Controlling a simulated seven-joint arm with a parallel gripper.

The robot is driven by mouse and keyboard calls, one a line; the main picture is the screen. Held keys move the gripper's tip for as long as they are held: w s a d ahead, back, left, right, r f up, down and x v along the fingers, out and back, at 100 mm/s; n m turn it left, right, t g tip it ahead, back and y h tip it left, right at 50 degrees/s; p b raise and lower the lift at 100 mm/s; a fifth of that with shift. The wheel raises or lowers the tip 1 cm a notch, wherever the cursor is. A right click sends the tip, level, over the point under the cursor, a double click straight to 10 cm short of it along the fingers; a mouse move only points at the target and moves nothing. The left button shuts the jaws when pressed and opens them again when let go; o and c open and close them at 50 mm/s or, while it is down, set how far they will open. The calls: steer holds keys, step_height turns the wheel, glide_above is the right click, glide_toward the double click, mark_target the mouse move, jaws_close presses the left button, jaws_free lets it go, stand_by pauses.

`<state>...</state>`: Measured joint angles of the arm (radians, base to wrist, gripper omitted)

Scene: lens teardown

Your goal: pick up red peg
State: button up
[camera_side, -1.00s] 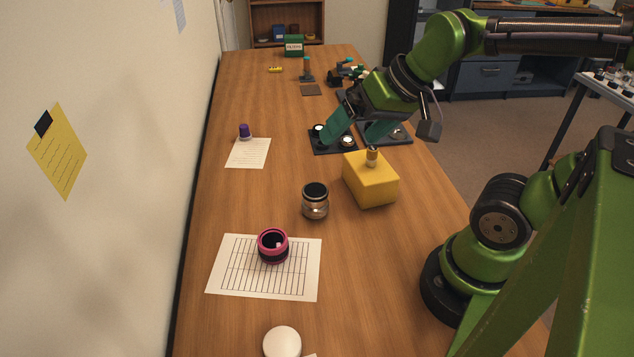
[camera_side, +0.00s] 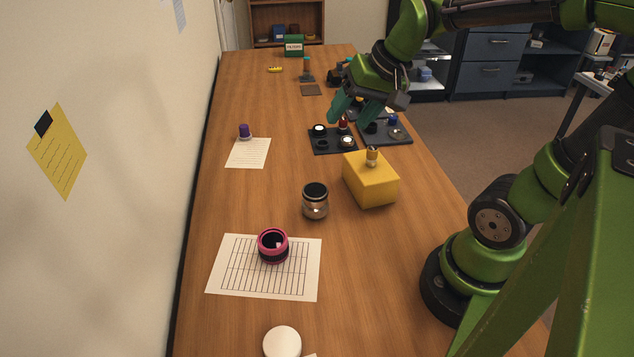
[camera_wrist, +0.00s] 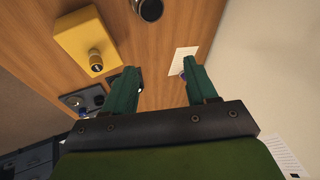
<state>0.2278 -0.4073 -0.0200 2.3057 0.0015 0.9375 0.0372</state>
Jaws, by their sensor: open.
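The red peg (camera_side: 343,123) stands on a dark tray (camera_side: 334,147) of small parts, at the tray's far right corner in the side view. I cannot make the peg out in the wrist view. My gripper (camera_side: 351,119) is open and empty, with its two teal fingers spread around and above the peg's spot. In the side view they look higher than the tray, but the exact height is hard to tell. The open fingers also show in the wrist view (camera_wrist: 160,68), where the left one partly covers a dark tray.
A yellow block (camera_side: 370,183) with a brass-coloured knob stands just in front of the trays. A second dark tray (camera_side: 388,140) is at right. A glass jar (camera_side: 315,203), a purple-capped item (camera_side: 244,131) and a pink-rimmed ring (camera_side: 272,246) stand elsewhere. Left of the trays, the table is mostly clear.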

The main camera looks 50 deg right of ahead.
steer(key=w+d+f+m+g, duration=0.15)
steer(key=w+d+m, duration=0.35)
steer(key=d, duration=0.5)
steer(key=w+d+f+m, duration=0.3)
steer(key=d+m, duration=0.5)
steer(key=d, duration=0.3)
steer(key=w+d+f+m+g, duration=0.1)
steer(key=w+d+f+m, duration=0.25)
steer(key=d+m, duration=0.45)
steer(key=m+y, duration=0.1)
steer(key=m, duration=0.1)
glide_above(344, 118)
steer(key=s+d, duration=0.1)
steer(key=s, duration=0.1)
step_height(344, 118, down, 7)
steer(key=shift+t, duration=0.45)
steer(key=x, duration=0.4)
steer(key=shift+s+a+f, duration=0.1)
steer(key=shift+s+f, duration=0.1)
steer(key=shift+f, duration=0.15)
steer(key=shift+w+a+f, duration=0.1)
steer(key=shift+w+f, duration=0.15)
steer(key=shift+f, duration=0.25)
jaws_close()
